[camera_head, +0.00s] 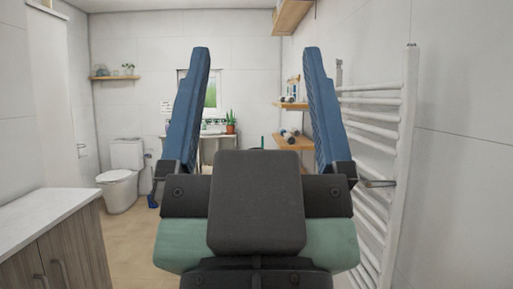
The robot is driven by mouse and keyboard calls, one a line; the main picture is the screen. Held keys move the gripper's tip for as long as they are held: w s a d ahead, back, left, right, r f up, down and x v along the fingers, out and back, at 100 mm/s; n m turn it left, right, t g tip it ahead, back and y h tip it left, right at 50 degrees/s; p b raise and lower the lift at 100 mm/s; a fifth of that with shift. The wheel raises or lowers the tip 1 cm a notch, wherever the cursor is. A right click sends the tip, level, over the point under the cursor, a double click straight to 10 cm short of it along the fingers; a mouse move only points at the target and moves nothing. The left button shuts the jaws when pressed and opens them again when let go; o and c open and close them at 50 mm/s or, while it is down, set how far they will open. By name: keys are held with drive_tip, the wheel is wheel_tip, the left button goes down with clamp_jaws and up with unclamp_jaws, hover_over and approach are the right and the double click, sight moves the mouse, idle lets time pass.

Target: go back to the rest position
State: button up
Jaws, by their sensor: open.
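My gripper (254,75) fills the middle of the head view. Its two blue fingers stand upright and wide apart, with nothing between them. It is open and empty. The dark palm and green body of my gripper hide the lower middle of the room.
A cabinet with a white top (45,207) stands at the left. A white toilet (122,175) is at the back left. A white towel radiator (400,165) runs along the right wall close by. Wooden shelves (292,143) hang behind my right finger. Beige floor (128,235) shows at the left.

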wheel_tip(320, 180, up, 18)
drive_tip(key=p, duration=1.7)
drive_tip(key=shift+r, duration=0.2)
